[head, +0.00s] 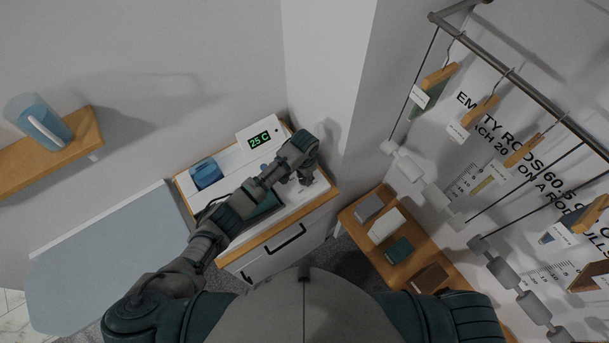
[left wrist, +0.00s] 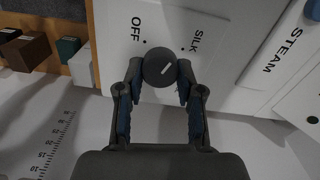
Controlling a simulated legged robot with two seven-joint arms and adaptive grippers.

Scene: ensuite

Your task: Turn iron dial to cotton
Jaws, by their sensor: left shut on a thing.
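The iron dial (left wrist: 160,67) is a dark round knob with a white mark, on a white panel (left wrist: 215,80) in the left wrist view. The labels OFF (left wrist: 137,28) and SILK (left wrist: 195,40) show beside it, each with a dot. The mark slants toward the right, and I cannot tell which label it points at. A cotton label is not visible; my fingers hide part of the panel. My left gripper (left wrist: 158,80) is shut on the dial, one finger at each side. In the head view my left gripper (head: 306,174) is over the panel's right end, hiding the dial.
A display (head: 260,140) reads 25 C behind the panel. A blue object (head: 207,174) sits at the panel's left. A grey ironing board (head: 100,260) lies left. A low wooden shelf (head: 350,222) with several blocks and a hanging rail (head: 530,93) are at right.

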